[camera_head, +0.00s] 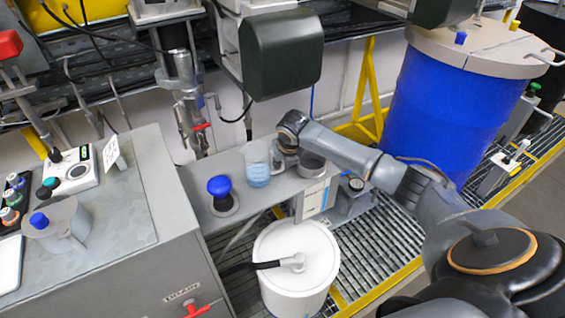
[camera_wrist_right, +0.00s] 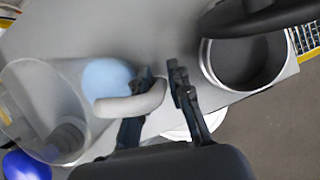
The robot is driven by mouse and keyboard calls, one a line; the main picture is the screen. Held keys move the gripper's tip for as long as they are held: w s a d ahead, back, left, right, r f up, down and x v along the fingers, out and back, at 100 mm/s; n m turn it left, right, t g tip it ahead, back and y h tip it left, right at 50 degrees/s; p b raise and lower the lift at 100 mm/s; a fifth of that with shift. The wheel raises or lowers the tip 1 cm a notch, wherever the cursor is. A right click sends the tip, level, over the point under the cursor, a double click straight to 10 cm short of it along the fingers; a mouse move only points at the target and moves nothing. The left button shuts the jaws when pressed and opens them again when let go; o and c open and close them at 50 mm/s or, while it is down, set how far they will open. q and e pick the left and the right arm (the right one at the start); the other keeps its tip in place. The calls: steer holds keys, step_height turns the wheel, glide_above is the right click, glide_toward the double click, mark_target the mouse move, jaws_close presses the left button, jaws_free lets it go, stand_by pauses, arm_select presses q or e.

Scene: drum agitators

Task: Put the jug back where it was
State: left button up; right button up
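The clear jug (camera_head: 257,165), with light blue liquid in its lower part, is over the grey shelf (camera_head: 222,175) in the middle of the head view. In the right wrist view the jug (camera_wrist_right: 75,75) is at the left, with its pale handle (camera_wrist_right: 130,105) toward my fingers. My right gripper (camera_wrist_right: 162,80) has its two dark fingers close together on either side of the handle's end and looks shut on it. In the head view the wrist partly hides this grip. Whether the jug's base touches the shelf is unclear. My left gripper is not in view.
A round grey metal container (camera_wrist_right: 243,60) stands close beside the gripper. A blue knob (camera_head: 219,187) rises from the shelf left of the jug. A white drum (camera_head: 297,265) stands below, a large blue drum (camera_head: 440,110) at right, and a grey metal pitcher (camera_head: 58,225) on the left cabinet.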

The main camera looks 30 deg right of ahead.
steer(key=shift+o, duration=0.5)
steer(key=shift+r, duration=0.25)
steer(key=b+v, duration=0.1)
steer(key=v, duration=1)
steer(key=shift+s+r, duration=0.25)
steer(key=shift+r, duration=0.05)
steer(key=shift+a+f, duration=0.1)
steer(key=shift+a, duration=0.1)
